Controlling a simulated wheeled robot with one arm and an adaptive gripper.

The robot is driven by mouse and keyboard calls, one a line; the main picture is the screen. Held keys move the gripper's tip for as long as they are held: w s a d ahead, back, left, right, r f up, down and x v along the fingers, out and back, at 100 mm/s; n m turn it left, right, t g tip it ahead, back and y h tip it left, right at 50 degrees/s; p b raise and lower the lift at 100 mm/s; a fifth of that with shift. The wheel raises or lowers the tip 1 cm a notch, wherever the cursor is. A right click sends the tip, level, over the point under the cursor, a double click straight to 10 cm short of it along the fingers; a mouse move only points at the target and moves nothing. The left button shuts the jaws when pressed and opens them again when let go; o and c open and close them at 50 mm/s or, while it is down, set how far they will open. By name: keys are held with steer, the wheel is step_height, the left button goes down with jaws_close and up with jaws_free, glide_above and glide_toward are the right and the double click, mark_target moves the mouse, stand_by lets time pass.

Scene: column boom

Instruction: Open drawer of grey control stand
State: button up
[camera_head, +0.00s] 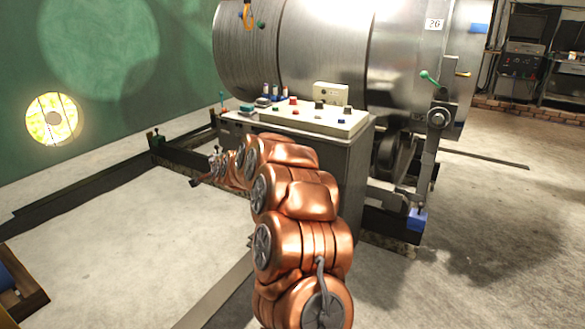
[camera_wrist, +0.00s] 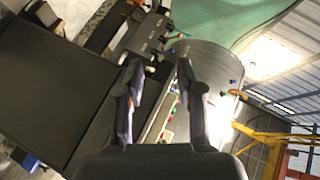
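The grey control stand (camera_head: 357,165) stands in the middle of the head view, with a pale button panel (camera_head: 345,125) on top. My arm covers much of its near side. My gripper (camera_head: 203,180) is at the stand's left, small in the head view, and appears apart from it. In the wrist view my gripper (camera_wrist: 158,66) is open, with nothing visible between its fingers. The stand's dark grey side (camera_wrist: 50,95) fills the left of that view. No drawer front or handle can be made out clearly, so I cannot tell whether the drawer is open or closed.
A large metal drum (camera_head: 325,45) lies behind the stand. A lever post (camera_head: 437,120) stands to its right. A dark low rail (camera_head: 185,150) runs on the left. A wooden box (camera_head: 22,290) is at the lower left. The pale floor (camera_head: 130,225) between is clear.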

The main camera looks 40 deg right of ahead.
steer(key=s+d+f+m+h+b, duration=0.2)
steer(key=d+f+m+h, duration=0.15)
steer(key=d, duration=0.55)
steer(key=s+d+f+m+h+b, duration=0.1)
steer(key=d+f+m+h+b, duration=0.25)
steer(key=d, duration=0.65)
steer(key=s+d+f+m+h+b, duration=0.2)
steer(key=d+f+m+h, duration=0.15)
steer(key=d, duration=0.55)
steer(key=shift+n+g+h, duration=0.35)
steer(key=shift+g, duration=0.05)
steer(key=x, duration=0.7)
steer(key=shift+d+f, duration=0.15)
steer(key=shift+w+d, duration=0.1)
steer(key=shift+w, duration=0.1)
steer(key=shift+c, duration=0.2)
jaws_close()
